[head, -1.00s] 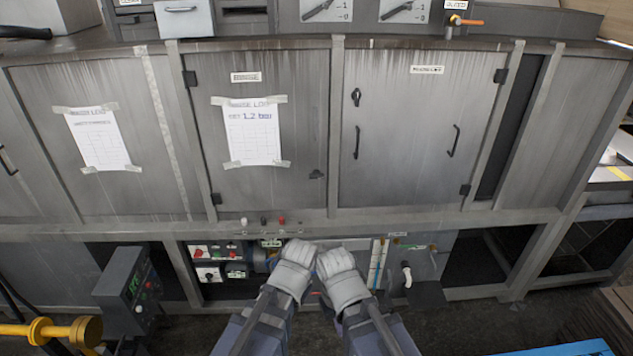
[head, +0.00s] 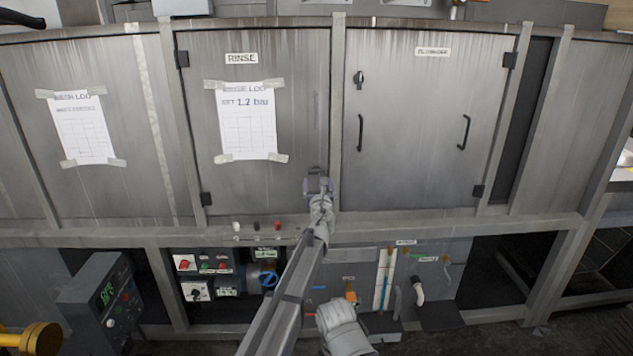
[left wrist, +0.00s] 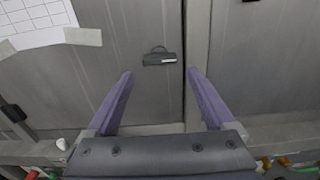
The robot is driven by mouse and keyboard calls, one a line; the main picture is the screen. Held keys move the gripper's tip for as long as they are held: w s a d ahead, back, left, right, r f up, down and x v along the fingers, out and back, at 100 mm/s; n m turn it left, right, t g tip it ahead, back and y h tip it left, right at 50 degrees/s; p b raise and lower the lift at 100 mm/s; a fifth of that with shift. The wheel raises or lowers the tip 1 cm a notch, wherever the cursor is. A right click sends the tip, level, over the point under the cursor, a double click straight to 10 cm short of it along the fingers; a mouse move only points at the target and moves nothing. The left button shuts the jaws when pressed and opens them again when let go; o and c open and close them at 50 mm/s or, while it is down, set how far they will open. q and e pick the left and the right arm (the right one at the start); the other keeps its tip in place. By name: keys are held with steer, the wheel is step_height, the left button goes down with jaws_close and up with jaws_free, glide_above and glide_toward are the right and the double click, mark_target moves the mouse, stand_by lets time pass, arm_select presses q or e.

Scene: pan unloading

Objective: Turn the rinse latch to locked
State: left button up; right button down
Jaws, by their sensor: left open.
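The rinse latch (left wrist: 160,59) is a small dark handle at the lower right of the rinse door (head: 245,120). In the left wrist view it lies roughly level, with a pale strip at its right end and a rounded part above. My left gripper (head: 319,184) is open in front of it. In the left wrist view its two purple fingers stand left and right of the latch, apart from it, with nothing between the tips. In the head view the gripper mostly hides the latch. My right gripper (head: 342,328) is low at the bottom centre; its fingers cannot be made out.
A taped log sheet (head: 247,121) hangs on the rinse door. The door to the right has dark handles (head: 361,133) and a small knob. Below are a ledge with small knobs (head: 257,225), a switch panel (head: 205,263) and pipes (head: 417,290). A control box (head: 103,295) stands lower left.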

mark_target(316, 173)
arm_select(q)
steer(key=shift+w+a, duration=0.15)
steer(key=shift+w, duration=1.8)
steer(key=shift+w+a, duration=0.1)
steer(key=shift+w, duration=1.85)
steer(key=c, duration=1.1)
